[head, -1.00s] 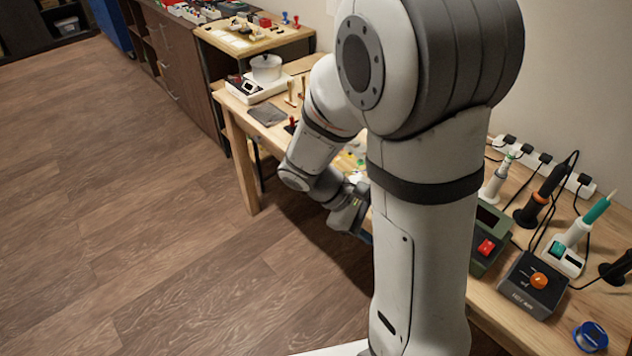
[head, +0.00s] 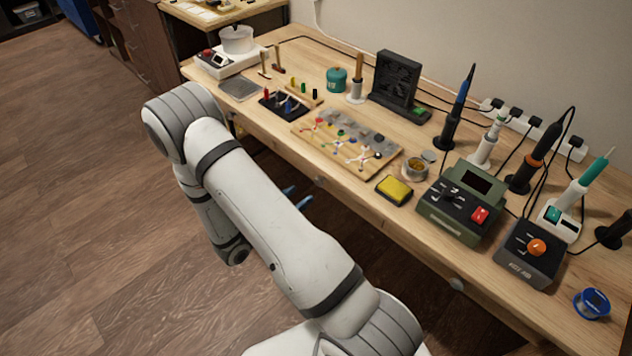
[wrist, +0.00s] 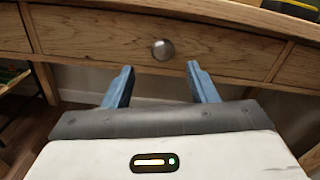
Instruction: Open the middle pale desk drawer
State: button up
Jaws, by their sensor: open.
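The middle pale desk drawer (wrist: 225,48) has a wooden front that looks flush with the desk frame in the wrist view. Its round metal knob (wrist: 163,49) sits near the picture's middle; a knob also shows on the desk front in the head view (head: 319,181). My gripper (wrist: 160,67) is open and empty, its two blue fingers spread left and right, tips just below the knob in the picture. I cannot tell that either finger touches it. In the head view the blue fingertips (head: 298,196) show beside the desk front, and my arm hides the rest of the gripper.
The wooden desktop (head: 340,200) overhangs the drawers. It bears a yellow sponge (head: 396,188), a green soldering station (head: 462,205), a dark station (head: 530,255) and several irons. Another knob (head: 457,284) is farther right. The floor (head: 80,200) on the left is open.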

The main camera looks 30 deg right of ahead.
aim_at(316, 182)
jog(key=shift+x, duration=3.55)
